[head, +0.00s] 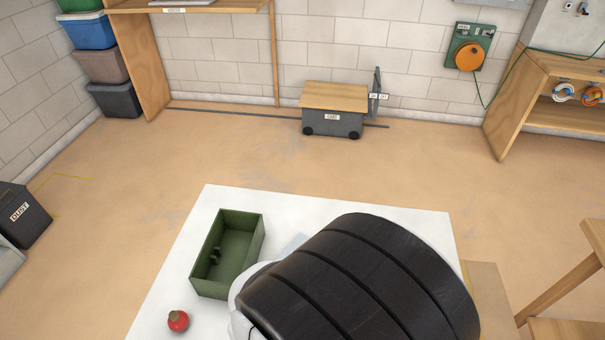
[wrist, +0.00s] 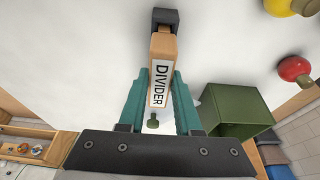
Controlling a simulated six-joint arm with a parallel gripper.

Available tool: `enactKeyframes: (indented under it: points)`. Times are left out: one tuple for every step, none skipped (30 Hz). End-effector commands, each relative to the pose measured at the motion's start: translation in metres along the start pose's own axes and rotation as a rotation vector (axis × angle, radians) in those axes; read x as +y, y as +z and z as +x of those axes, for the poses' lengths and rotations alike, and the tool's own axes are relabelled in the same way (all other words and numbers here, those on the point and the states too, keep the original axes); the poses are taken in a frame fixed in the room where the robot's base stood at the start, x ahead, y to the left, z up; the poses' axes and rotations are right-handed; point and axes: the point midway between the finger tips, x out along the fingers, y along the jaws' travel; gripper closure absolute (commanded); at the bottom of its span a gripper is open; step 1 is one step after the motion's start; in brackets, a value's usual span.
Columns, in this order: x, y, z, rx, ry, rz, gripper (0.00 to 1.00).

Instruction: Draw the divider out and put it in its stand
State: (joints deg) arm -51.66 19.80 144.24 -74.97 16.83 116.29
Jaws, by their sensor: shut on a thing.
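The divider (wrist: 163,48) is a tan piece with a white label reading DIVIDER, seen in the wrist view. My gripper (wrist: 162,82) has its two teal fingers shut on it, one on each side. A dark grey block (wrist: 166,18) shows at the divider's far end; I cannot tell whether it is the stand or whether the two touch. A green open box (wrist: 232,108) is to the right of the fingers. In the head view the box (head: 256,247) stands on the white table with small dark pieces inside. My black arm hides the gripper and divider there.
A red round object (head: 178,321) lies on the white table (head: 215,205) near the box; it also shows in the wrist view (wrist: 294,69). A yellow round object (wrist: 278,6) is at that view's top right.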

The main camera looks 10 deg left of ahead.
Motion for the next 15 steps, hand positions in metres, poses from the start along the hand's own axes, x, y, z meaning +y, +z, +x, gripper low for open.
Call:
enactKeyframes:
  points:
    - [-0.0001,0.0000,0.0012,0.000,0.000,-0.001,1.00]
    - [-0.0001,0.0003,0.0019,0.000,0.000,0.000,1.00]
    - [-0.0003,0.0006,0.0027,0.000,-0.001,-0.001,1.00]
    - [-0.0003,0.0008,0.0034,0.000,-0.001,0.000,1.00]
    - [-0.0003,0.0012,0.0042,0.000,-0.001,-0.001,1.00]
    - [-0.0004,0.0016,0.0051,-0.001,-0.001,-0.001,1.00]
    - [-0.0004,0.0020,0.0059,-0.001,-0.001,-0.001,1.00]
    - [-0.0004,0.0024,0.0066,-0.002,-0.002,-0.001,1.00]
    - [-0.0004,0.0029,0.0076,-0.003,-0.002,-0.001,1.00]
    - [-0.0004,0.0032,0.0082,-0.003,-0.002,-0.001,1.00]
    - [-0.0005,0.0035,0.0087,-0.003,-0.002,-0.001,1.00]
    - [-0.0006,0.0032,0.0084,-0.003,-0.003,-0.001,0.60]
    - [-0.0006,0.0032,0.0083,-0.003,-0.003,-0.001,0.55]
    - [-0.0006,0.0032,0.0083,-0.003,-0.003,-0.001,0.49]
    - [-0.0006,0.0032,0.0083,-0.003,-0.003,-0.001,0.42]
